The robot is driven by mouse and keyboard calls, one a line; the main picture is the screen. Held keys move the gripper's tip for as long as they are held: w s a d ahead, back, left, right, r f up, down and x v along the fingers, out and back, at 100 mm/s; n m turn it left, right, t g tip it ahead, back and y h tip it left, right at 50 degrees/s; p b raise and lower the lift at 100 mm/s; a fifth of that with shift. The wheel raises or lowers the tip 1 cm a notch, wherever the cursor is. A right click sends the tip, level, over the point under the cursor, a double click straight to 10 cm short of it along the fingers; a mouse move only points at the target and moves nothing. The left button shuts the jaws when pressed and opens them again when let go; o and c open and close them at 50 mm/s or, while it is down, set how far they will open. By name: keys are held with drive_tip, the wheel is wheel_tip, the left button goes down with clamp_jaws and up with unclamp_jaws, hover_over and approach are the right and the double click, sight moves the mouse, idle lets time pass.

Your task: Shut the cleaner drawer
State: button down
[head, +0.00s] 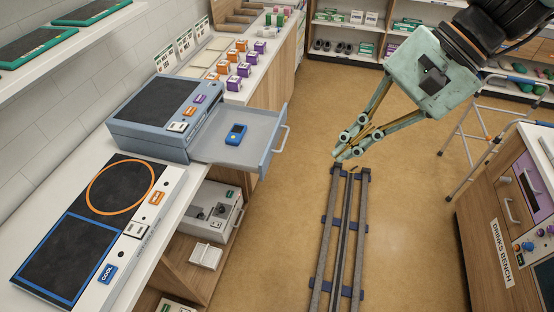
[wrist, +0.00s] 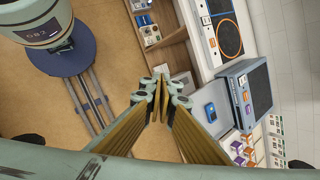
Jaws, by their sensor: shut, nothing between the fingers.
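A grey-blue cabinet (head: 150,140) stands on the left counter, with a dark top panel and small coloured controls. Its drawer (head: 262,150) is pulled far out over the floor side, with a pale handle (head: 283,138) on its front. A small blue device (head: 236,134) with a dark screen lies in the drawer; it also shows in the wrist view (wrist: 210,112). I can read no name on the drawer. My gripper (head: 345,154) is shut and empty, to the right of the drawer front and apart from it. In the wrist view my fingertips (wrist: 162,80) are together.
A cooling and heating panel (head: 110,215) lies on the near counter. Several small orange and purple boxes (head: 235,68) stand behind the cabinet. A walker (head: 480,120) and the drinks bench (head: 510,200) stand on the right. Floor rails (head: 343,235) run below my gripper.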

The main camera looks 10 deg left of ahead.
drive_tip(key=w+a+f+m+t+y, duration=0.1)
drive_tip(key=w+a+f+m+y, duration=0.1)
drive_tip(key=w+f+m, duration=0.4)
drive_tip(key=w+a+f+m+t+y, duration=0.1)
drive_tip(key=w+f+m, duration=0.6)
drive_tip(key=w+f, duration=0.9)
drive_tip(key=shift+w+a+f+y, duration=0.35)
drive_tip(key=shift+a+f+y, duration=0.7)
drive_tip(key=shift+f, duration=2.05)
drive_tip(key=shift+d+y, duration=0.15)
drive_tip(key=shift+y, duration=0.1)
approach(268, 161)
drive_tip(key=shift+a+f, duration=1.25)
drive_tip(key=shift+f, duration=0.5)
drive_tip(key=shift+w+a+p, duration=0.15)
drive_tip(key=shift+a+p, duration=0.05)
drive_tip(key=shift+a, duration=0.5)
drive_tip(key=shift+w+a+p, duration=0.15)
drive_tip(key=shift+a, duration=0.55)
drive_tip(key=shift+a, duration=0.2)
